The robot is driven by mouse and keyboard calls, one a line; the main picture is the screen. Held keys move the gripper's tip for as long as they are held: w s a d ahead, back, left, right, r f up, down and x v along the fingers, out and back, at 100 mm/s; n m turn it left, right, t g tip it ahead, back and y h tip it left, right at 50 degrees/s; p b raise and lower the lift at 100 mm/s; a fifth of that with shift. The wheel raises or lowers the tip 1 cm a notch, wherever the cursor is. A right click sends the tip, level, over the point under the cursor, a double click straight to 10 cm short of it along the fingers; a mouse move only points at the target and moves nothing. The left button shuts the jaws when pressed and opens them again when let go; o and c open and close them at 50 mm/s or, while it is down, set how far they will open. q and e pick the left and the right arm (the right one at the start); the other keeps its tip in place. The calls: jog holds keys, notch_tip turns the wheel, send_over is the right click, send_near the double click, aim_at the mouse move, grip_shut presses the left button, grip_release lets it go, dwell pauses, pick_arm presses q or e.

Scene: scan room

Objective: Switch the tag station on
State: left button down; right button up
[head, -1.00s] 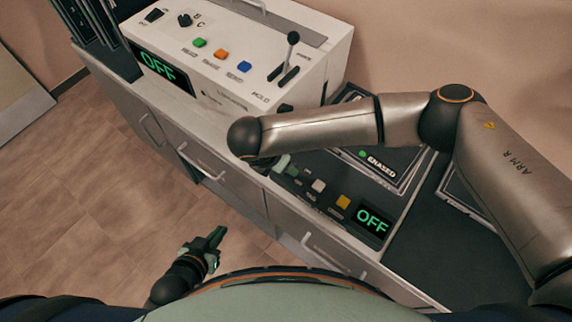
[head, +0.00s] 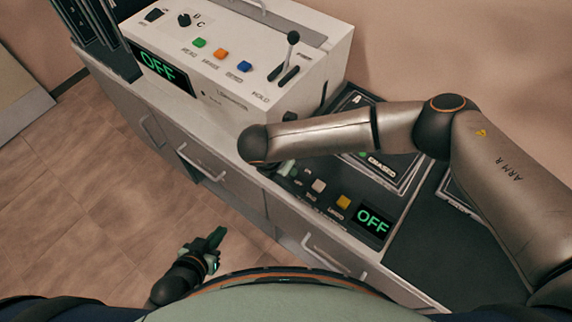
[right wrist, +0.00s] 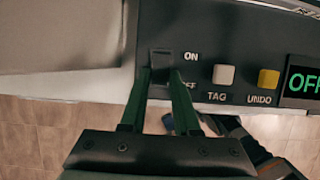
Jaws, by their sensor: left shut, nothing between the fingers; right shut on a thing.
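The tag station (head: 319,205) is the dark panel on the counter, with a white button and a yellow button. Its display (head: 372,220) reads OFF in green; it also shows in the right wrist view (right wrist: 301,83). In that view its dark power switch (right wrist: 162,60) sits beside the ON and OFF labels. My right gripper's green fingers (right wrist: 163,88) are shut on the switch, one at each side. In the head view my right arm mostly hides that gripper. My left gripper (head: 218,236) is shut and empty, low over the floor.
A white console (head: 228,88) with its own OFF display (head: 162,72), coloured buttons and a lever stands behind and left of the station. A framed plate (head: 398,177) lies behind the station, partly covered by my right arm. Drawers with handles line the counter front.

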grip_shut()
jog(key=shift+w+d+r+g+y+p, duration=0.1)
jog(key=shift+d+r+g+y+p, duration=0.25)
jog(key=shift+g+p, duration=0.3)
jog(key=shift+w+f+g+y, duration=0.15)
jog(key=shift+w+g+y, duration=0.05)
jog(key=shift+g+y, duration=0.5)
jog(key=shift+w+g+y, duration=0.2)
jog(key=shift+g+y, duration=0.25)
jog(key=shift+g, duration=0.2)
